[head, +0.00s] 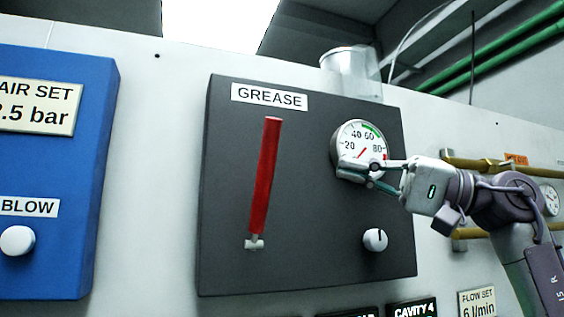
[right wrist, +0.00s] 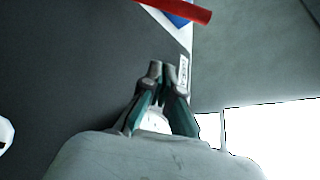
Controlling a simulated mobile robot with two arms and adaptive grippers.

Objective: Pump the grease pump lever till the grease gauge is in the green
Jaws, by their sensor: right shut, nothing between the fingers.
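The red grease pump lever (head: 265,176) stands nearly upright on the dark grease panel (head: 225,275), its white pivot at the bottom. Its red bar also crosses the top of the right wrist view (right wrist: 190,10). The round white grease gauge (head: 352,140) is to the right of the lever. Its green band is at the upper right; the red needle seems to point to the lower left, and my gripper covers the lower dial. My right gripper (head: 343,168) is shut and empty in front of the gauge, apart from the lever. Its fingertips (right wrist: 163,69) show close together. My left gripper is not in view.
A white knob (head: 375,240) is below the gauge. A clear cylinder (head: 350,70) stands above the panel. A blue panel (head: 85,150) with a white button (head: 17,241) is at the left. Yellow pipes (head: 480,164) run at the right. The space around the lever is free.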

